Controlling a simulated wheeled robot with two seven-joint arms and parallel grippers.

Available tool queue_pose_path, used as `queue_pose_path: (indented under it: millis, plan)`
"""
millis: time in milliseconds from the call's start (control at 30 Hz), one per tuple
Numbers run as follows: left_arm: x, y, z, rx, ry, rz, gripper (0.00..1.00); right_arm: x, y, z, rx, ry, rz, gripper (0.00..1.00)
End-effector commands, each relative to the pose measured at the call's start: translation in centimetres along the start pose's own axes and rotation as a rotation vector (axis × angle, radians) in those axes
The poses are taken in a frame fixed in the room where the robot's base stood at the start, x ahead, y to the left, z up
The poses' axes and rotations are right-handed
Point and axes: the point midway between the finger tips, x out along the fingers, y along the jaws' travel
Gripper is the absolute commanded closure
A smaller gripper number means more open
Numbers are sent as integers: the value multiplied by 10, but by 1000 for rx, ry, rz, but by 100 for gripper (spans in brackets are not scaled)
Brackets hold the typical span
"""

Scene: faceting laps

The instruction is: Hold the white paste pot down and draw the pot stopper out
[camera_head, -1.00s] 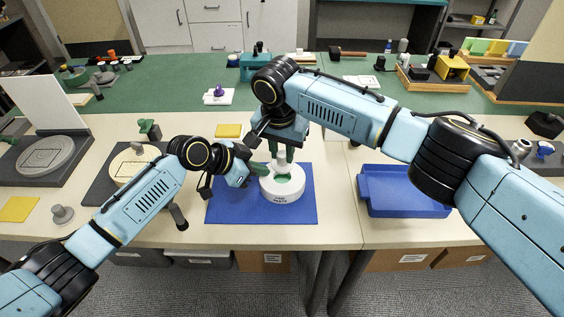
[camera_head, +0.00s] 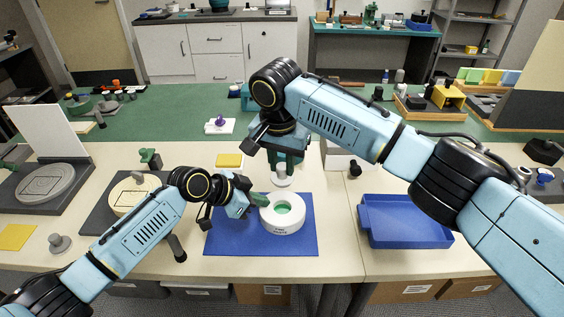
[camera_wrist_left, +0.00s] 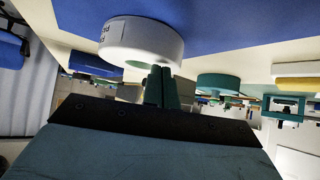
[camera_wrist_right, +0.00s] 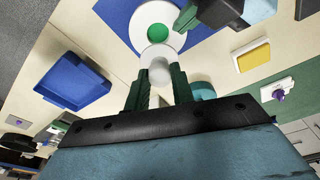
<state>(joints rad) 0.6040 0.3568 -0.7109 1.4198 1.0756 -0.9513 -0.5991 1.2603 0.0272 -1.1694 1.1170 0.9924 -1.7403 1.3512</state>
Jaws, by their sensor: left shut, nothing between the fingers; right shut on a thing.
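The white paste pot (camera_head: 283,222) stands upright on a blue mat (camera_head: 235,235), its open top showing green inside. My left gripper (camera_head: 263,200) is shut and empty, its fingertips against the pot's rim at the left. In the left wrist view those fingers (camera_wrist_left: 160,84) meet the pot (camera_wrist_left: 142,42). My right gripper (camera_head: 285,166) is shut on the pale pot stopper (camera_head: 282,181), above and behind the pot's opening. In the right wrist view the stopper (camera_wrist_right: 158,66) sits between the fingers, clear of the pot (camera_wrist_right: 143,19).
A blue tray (camera_head: 405,240) lies to the right of the mat. A yellow pad (camera_head: 229,160) lies behind it. A grey knobbed piece (camera_head: 59,243) and a dark board with a pale disc (camera_head: 130,196) are at the left. The mat's right side is free.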

Motion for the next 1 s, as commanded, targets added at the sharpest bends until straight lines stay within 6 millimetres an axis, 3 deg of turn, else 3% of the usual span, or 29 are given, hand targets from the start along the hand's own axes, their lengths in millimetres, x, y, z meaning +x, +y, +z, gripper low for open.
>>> queue_pose_path:
  millis: [33,133,1000]
  plan:
    - [3,3,8,-5,-20,7,100,0,0,0,1,0,0,98]
    - [0,3,6,-5,-19,7,100,-4,0,-1,1,0,0,98]
    - [-33,0,-37,-1,-3,1,100,-44,0,-6,1,0,0,98]
